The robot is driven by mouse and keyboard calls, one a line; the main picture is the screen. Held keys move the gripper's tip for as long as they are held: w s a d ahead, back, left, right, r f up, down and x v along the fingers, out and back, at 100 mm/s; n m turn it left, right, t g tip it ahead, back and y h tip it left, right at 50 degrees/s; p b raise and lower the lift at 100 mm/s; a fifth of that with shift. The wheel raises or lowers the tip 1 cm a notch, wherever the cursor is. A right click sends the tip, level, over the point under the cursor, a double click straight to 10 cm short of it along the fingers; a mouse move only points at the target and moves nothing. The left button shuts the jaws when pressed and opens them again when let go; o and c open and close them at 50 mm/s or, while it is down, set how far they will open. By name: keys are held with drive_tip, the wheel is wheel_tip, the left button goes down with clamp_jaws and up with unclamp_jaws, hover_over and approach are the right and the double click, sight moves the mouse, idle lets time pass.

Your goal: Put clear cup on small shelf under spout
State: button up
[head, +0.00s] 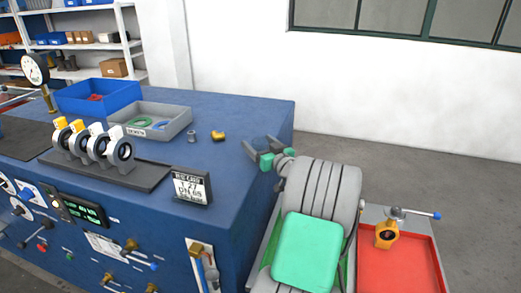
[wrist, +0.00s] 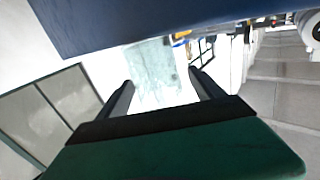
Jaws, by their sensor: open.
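My gripper (head: 259,146) is open above the right end of the blue bench in the head view. Its two dark fingers also show apart in the wrist view (wrist: 161,78). A pale, greenish, see-through-looking patch shows between and beyond the fingers there; I cannot tell what it is. I cannot make out a clear cup in the head view. A brass fitting (head: 197,248) with a blue tube below it sits on a white panel on the bench's front face. I cannot tell whether it is the spout, and no small shelf is clear under it.
The blue bench (head: 240,110) carries a row of butterfly valves (head: 92,145), a blue bin (head: 98,96), a grey bin (head: 178,110), a display sign (head: 191,186) and small fittings (head: 218,135). A red-floored tray (head: 408,270) with a yellow valve (head: 387,235) is at lower right.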

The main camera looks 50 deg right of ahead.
drive_tip(key=shift+c, duration=0.3)
drive_tip(key=c, duration=1.5)
drive_tip(key=shift+r, duration=0.1)
